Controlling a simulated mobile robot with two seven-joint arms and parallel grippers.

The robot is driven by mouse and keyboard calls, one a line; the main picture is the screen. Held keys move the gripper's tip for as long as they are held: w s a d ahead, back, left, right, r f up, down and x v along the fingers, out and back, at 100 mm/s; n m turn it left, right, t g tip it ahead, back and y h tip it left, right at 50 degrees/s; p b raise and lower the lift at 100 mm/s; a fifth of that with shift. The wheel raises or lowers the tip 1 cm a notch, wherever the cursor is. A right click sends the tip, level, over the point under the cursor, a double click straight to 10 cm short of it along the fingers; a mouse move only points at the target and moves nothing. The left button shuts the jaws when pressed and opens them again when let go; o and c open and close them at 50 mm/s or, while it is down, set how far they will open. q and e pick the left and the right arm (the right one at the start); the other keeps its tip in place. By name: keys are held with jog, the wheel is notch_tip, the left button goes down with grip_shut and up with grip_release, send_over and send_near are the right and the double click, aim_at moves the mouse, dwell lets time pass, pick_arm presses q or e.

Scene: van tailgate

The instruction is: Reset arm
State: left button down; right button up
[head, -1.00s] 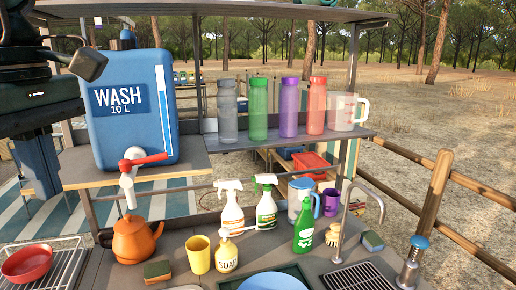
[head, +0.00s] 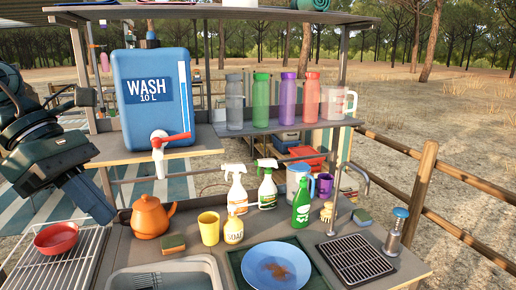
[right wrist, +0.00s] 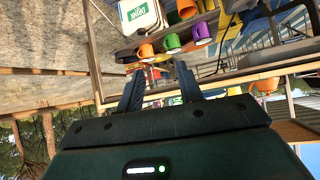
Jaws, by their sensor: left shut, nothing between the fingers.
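My left gripper (head: 103,212) hangs at the left of the head view, pointing down beside the orange kettle and above the counter's left side. It is shut and empty. My right gripper (right wrist: 157,76) shows only in the right wrist view, its two dark fingers spread apart with nothing between them. Past them that view shows tilted shelves with an orange cup (right wrist: 146,50), a green cup (right wrist: 173,42) and a white box with a green label (right wrist: 140,15). The right arm is not in the head view.
The blue wash tank (head: 150,112) stands on a shelf near my left arm. A dish rack (head: 60,262) holds a red bowl (head: 56,238). The kettle (head: 150,218), spray bottles, soap and a blue plate (head: 276,266) crowd the counter. Several bottles line the upper shelf (head: 285,128).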

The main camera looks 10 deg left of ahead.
pick_arm(q)
jog(key=w+f+n+t+h, duration=0.75)
jog(key=f+n, duration=0.25)
jog(key=n, duration=0.2)
notch_tip(320, 180, down, 19)
jog(key=a+n+t+y, duration=0.1)
jog(key=n+t+y, duration=0.7)
jog(key=n, duration=1.4)
jog(key=s+d+f+n+g+y, duration=0.2)
jog(key=s+d+f+n, duration=0.4)
jog(key=f, duration=0.4)
jog(key=s+d+f+n+g+y, duration=0.2)
jog(key=s+d+f+n+g, duration=0.2)
jog(key=s+d+f+n, duration=0.3)
notch_tip(320, 180, down, 3)
jog(key=shift+s+d+r+n, duration=0.15)
jog(key=shift+d+n, duration=0.2)
jog(key=shift+n, duration=0.15)
